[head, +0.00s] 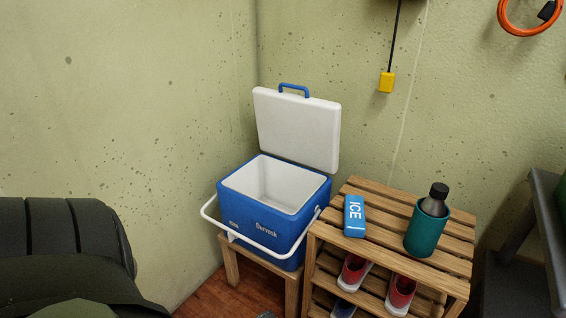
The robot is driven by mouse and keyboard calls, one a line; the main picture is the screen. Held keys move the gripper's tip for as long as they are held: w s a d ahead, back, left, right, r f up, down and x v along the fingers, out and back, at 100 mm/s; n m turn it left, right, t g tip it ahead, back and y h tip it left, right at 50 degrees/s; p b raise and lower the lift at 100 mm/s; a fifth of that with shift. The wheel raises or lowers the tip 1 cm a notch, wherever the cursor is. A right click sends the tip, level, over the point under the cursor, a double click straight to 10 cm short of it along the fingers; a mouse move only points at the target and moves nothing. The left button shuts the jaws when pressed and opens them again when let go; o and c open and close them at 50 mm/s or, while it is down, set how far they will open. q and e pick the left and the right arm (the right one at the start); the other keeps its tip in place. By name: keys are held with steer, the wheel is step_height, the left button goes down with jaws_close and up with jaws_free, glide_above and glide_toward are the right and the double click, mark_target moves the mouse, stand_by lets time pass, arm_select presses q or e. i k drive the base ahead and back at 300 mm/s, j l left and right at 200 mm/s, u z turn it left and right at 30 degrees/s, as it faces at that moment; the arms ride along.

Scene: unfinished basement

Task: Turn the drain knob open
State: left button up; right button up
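A blue cooler (258,227) with a white interior stands on a low wooden stand (268,274) in the corner. Its white lid (298,130) is raised, and the inside looks empty. Its white carry handle (258,244) hangs across the front. A small pale part (232,237) shows low on the cooler's front left, partly behind the handle; I cannot tell whether it is the drain knob or how it is turned. Neither of my grippers can be made out in the head view.
A slatted wooden rack (440,248) stands right of the cooler, bearing a blue ice pack (354,216) and a dark bottle in a teal sleeve (427,229). Red shoes (401,293) sit below. A dark padded object (70,235) fills the lower left. A grey bench (545,200) is at right.

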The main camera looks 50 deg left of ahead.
mark_target(231, 238)
steer(key=u, duration=1.45)
